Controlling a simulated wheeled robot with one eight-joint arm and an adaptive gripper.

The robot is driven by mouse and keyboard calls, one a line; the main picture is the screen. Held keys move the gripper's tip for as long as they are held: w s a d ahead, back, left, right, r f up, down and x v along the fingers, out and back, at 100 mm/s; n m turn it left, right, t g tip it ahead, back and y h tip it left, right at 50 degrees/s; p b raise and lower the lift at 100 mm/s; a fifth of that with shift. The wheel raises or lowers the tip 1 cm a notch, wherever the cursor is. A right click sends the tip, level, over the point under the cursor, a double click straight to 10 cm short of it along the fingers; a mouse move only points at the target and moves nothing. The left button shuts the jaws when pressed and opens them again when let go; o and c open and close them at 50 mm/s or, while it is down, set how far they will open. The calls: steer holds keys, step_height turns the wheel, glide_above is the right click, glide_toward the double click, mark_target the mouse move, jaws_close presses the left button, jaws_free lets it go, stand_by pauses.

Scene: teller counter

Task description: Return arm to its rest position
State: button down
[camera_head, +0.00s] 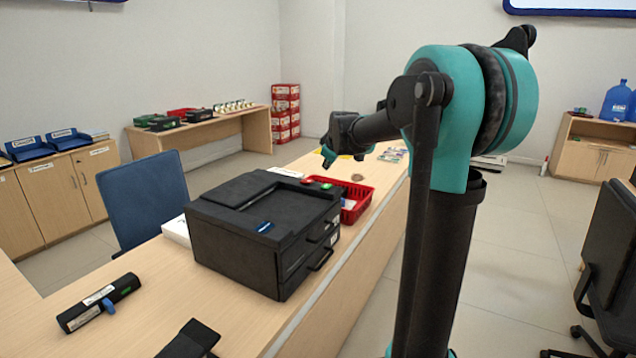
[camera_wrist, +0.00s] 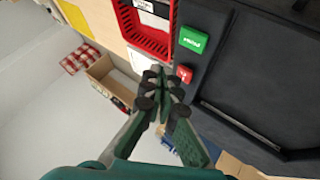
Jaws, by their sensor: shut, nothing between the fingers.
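My arm rises on the right of the head view and reaches out over the counter (camera_head: 150,262). My gripper (camera_head: 329,158) is at the arm's far end, small and partly hidden by its own links, above the area behind the black printer (camera_head: 235,240). In the wrist view my gripper (camera_wrist: 162,92) has its fingers together with nothing between them. It appears above the printer's edge (camera_wrist: 255,75), close in the picture to a small red block (camera_wrist: 184,74) and a green labelled block (camera_wrist: 194,40). Contact with them cannot be judged.
A red basket (camera_head: 358,206) stands beside the printer; it also shows in the wrist view (camera_wrist: 124,22). A black device (camera_head: 98,302) lies at the counter's near left. A blue chair (camera_head: 146,196) stands behind the counter, and a black chair (camera_head: 612,262) at the right.

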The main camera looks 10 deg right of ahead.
steer(key=s+d+f+m+g, duration=0.1)
steer(key=s+f+m, duration=0.2)
steer(key=s+f, duration=0.5)
steer(key=s+d+f+m+g, duration=0.1)
steer(key=s+f, duration=0.7)
steer(key=s, duration=1.1)
steer(key=s+d+f+m+g+h, duration=0.1)
steer(key=s+d+f+m+g, duration=0.1)
steer(key=s+f+m, duration=0.4)
steer(key=s+f, duration=0.3)
steer(key=s, duration=0.4)
steer(key=shift+s+g, duration=0.2)
steer(key=shift+g, duration=0.2)
stand_by(0.8)
